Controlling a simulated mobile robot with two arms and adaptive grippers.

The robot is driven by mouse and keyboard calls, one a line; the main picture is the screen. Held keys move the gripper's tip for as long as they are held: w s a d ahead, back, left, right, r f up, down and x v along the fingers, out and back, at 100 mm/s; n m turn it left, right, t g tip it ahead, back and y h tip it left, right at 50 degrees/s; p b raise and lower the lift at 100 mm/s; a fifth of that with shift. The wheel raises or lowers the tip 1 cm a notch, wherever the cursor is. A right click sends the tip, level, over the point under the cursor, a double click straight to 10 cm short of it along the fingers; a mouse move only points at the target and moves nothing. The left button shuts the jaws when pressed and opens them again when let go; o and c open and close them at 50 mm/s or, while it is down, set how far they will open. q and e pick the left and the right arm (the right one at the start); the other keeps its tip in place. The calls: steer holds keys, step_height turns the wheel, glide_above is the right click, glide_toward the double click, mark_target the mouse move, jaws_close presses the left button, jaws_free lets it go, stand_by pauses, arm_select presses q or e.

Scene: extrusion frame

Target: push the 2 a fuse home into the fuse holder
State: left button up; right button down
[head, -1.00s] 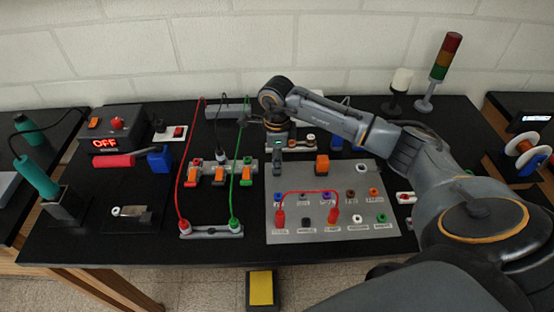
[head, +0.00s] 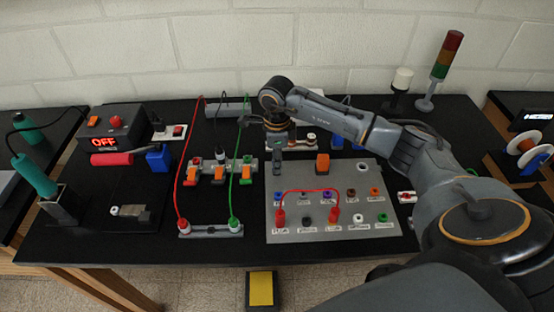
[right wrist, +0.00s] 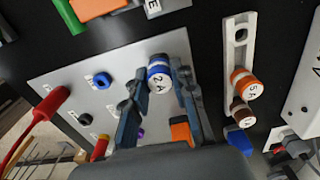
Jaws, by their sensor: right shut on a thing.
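The 2 A fuse (right wrist: 160,72) is a blue cylinder with a white end marked "2 A". In the right wrist view it sits between the fingertips of my right gripper (right wrist: 161,84), which is shut on it. In the head view my right gripper (head: 277,168) points down at the upper left of the grey panel (head: 345,233); the fuse does not show clearly there. A light round socket (head: 362,167) is at the panel's upper right; I cannot tell whether it is the fuse holder. Whether the fuse touches the panel is unclear. My left gripper is not in view.
A white rack (right wrist: 235,60) holds an orange 5 A fuse (right wrist: 244,82) and a brown fuse, with an empty hole. An orange rocker (head: 322,163) stands right of the gripper. A red lead (head: 308,190) arches over the panel. A green lead (head: 236,175) runs close on the left.

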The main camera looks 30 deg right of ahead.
steer(key=shift+f, duration=0.2)
steer(key=c, duration=1)
jaws_free()
steer(key=shift+r, duration=0.1)
step_height(320, 180, up, 12)
steer(key=shift+s, duration=0.1)
